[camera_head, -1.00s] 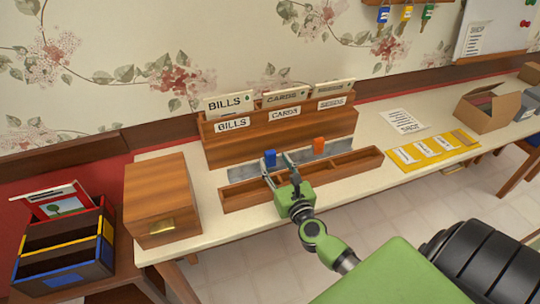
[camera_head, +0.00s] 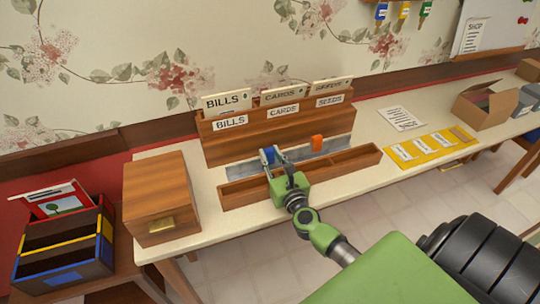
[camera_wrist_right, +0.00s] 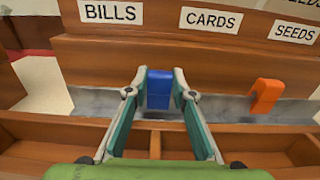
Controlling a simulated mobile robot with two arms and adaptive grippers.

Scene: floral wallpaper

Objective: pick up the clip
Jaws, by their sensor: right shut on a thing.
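A blue clip (camera_wrist_right: 159,89) stands at the grey metal strip (camera_wrist_right: 228,108) in front of the wooden letter sorter. My right gripper (camera_wrist_right: 159,84) is shut on the blue clip, one finger at each side of it. In the head view the right gripper (camera_head: 269,155) partly hides the blue clip. An orange clip (camera_head: 317,142) stands on the same strip to the right, clear of the gripper; it also shows in the right wrist view (camera_wrist_right: 265,97). My left gripper is not in view.
The wooden sorter (camera_head: 300,129) labelled BILLS, CARDS and SEEDS rises behind the clips. A low divided tray (camera_head: 240,194) lies in front. A wooden box (camera_head: 160,195) is at the left. A yellow mat (camera_head: 432,147) and a cardboard box (camera_head: 487,106) are at the right.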

